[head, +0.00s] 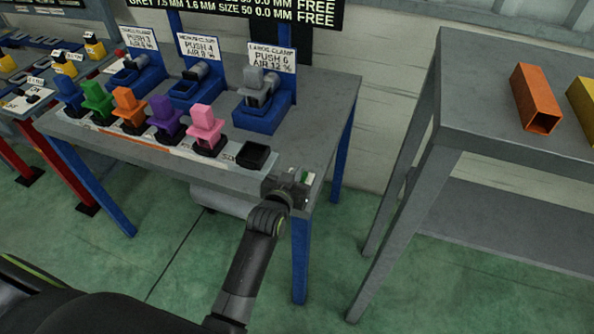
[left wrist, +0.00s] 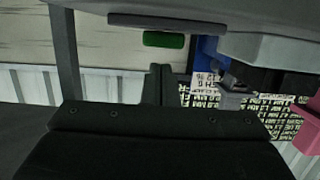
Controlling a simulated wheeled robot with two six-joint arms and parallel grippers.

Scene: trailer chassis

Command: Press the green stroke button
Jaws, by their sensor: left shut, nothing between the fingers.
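The green stroke button (left wrist: 165,40) shows in the left wrist view as a small green bar near the top, on or beside a dark strip along the grey bench. In the head view a small patch of green (head: 308,177) shows at the bench's front right corner, just beyond my left gripper (head: 298,182). My left gripper is shut and empty. Its fingers (left wrist: 161,82) point toward the green button in the wrist view, with a visible gap in the picture; I cannot tell the true distance. My right gripper is not in view.
The grey bench (head: 315,95) carries coloured blocks in holders, including a pink one (head: 206,125), and an empty black socket (head: 257,155) left of the gripper. Blue clamp stations (head: 262,113) stand behind. Another table (head: 490,100) holds an orange tube (head: 535,98).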

